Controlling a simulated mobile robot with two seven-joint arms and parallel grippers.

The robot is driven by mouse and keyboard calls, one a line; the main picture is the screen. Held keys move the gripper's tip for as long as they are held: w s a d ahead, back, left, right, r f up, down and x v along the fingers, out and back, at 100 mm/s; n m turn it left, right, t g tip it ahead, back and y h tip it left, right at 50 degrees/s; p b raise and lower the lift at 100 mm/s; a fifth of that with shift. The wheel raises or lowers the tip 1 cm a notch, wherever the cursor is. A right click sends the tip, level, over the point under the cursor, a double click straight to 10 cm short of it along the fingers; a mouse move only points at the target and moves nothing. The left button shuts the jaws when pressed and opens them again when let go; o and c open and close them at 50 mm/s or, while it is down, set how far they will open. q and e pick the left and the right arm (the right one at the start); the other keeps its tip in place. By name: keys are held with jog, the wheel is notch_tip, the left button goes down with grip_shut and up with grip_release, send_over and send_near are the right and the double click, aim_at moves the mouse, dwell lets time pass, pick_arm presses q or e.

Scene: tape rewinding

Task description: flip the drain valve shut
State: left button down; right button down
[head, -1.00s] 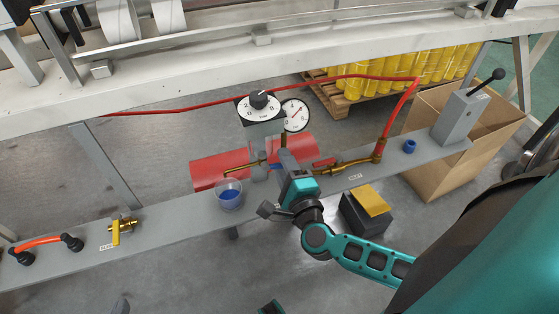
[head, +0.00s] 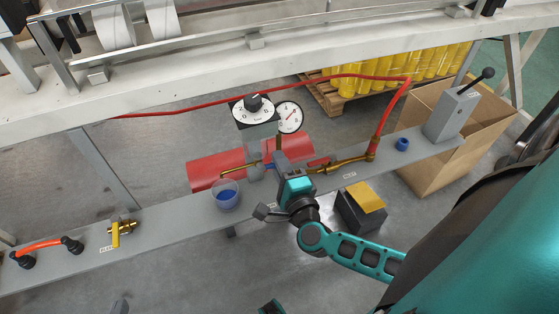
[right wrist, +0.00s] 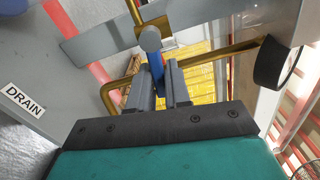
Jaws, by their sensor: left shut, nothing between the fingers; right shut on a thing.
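The drain valve sits on the brass pipe above the grey shelf, with a blue handle (right wrist: 157,70) that also shows as a small blue bit in the head view (head: 269,166). My right gripper (head: 281,160) is shut on the blue handle; in the right wrist view its two dark fingers (right wrist: 162,85) flank it. The fingers hide part of the handle. A DRAIN label (right wrist: 25,100) lies on the shelf beside it. The brass spout (head: 229,170) bends down over a clear cup of blue liquid (head: 227,196). My left gripper (head: 120,306) is shut and empty, barely showing at the bottom edge.
A dial (head: 252,109) and a round gauge (head: 289,117) stand behind the valve, with a red cylinder (head: 215,168) beneath. A yellow-handled brass valve (head: 116,234) is at left. A black-knobbed lever (head: 487,74), blue ring (head: 402,144) and cardboard box (head: 425,178) are at right.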

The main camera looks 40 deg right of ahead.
jog(key=shift+r+n+p, duration=0.5)
jog(key=shift+n+p, duration=0.2)
jog(key=shift+f, duration=0.1)
pick_arm(q)
notch_tip(320, 180, up, 3)
jog(key=shift+f, duration=0.15)
pick_arm(e)
jog(key=shift+n, duration=0.3)
jog(key=c, duration=1.2)
grip_release()
pick_arm(q)
jog(key=shift+w+a, duration=0.1)
pick_arm(e)
jog(key=shift+o, duration=0.2)
jog(key=shift+s+f, duration=0.1)
pick_arm(q)
jog(key=shift+r+p, duration=0.4)
jog(key=shift+p, duration=0.05)
pick_arm(e)
jog(key=v, duration=1.2)
jog(key=shift+s, duration=0.35)
